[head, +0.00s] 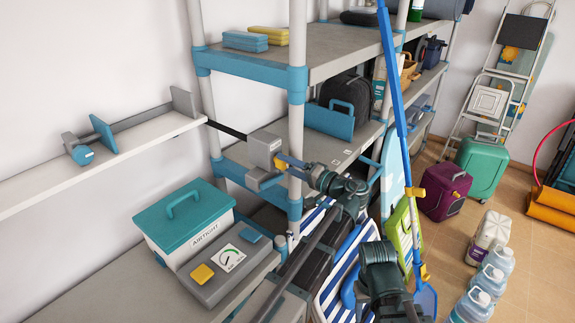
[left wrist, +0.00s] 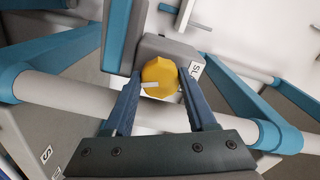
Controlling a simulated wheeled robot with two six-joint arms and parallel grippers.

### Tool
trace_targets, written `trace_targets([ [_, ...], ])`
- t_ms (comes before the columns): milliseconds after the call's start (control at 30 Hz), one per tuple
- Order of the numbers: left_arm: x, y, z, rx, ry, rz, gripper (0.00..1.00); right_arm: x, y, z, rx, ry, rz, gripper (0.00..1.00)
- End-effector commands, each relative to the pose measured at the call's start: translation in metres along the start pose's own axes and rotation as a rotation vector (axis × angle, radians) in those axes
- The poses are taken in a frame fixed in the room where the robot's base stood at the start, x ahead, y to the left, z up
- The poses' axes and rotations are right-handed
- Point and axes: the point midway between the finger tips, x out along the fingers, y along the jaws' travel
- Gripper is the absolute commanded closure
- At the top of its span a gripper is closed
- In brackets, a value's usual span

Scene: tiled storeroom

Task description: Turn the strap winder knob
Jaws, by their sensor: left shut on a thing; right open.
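The strap winder (head: 264,150) is a grey box at the shelf post, with a dark strap running left from it. Its yellow knob (head: 281,164) faces my left gripper (head: 291,166). In the left wrist view the round yellow knob (left wrist: 159,74), with a pale mark on its face, sits between the two fingers of my left gripper (left wrist: 160,82). That gripper is shut on the knob. My right gripper (head: 378,254) is low in the head view, open and away from the winder; its fingertips are hard to make out.
A white shelf (head: 100,160) with a blue-ended clamp is at left. A teal-lidded box (head: 184,222) and a grey gauge box (head: 228,268) stand below. A shelf post (head: 297,110) rises close to my left gripper. A long blue pole (head: 397,100) leans at right, near bottles and suitcases.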

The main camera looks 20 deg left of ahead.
Motion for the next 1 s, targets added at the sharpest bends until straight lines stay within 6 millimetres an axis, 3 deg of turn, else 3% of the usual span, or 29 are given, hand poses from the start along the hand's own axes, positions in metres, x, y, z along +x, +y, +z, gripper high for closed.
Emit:
trace_targets([
  [600, -0.0005, 0.0002, 0.0002, 0.423, 0.0, 0.003, 0.99, -0.0003, 0.0, 0.0, 0.0, 0.0, 0.0, 0.5],
  [1000, -0.0007, 0.0003, 0.0003, 0.535, 0.0, 0.003, 0.99, -0.0003, 0.0, 0.0, 0.0, 0.0, 0.0, 0.5],
])
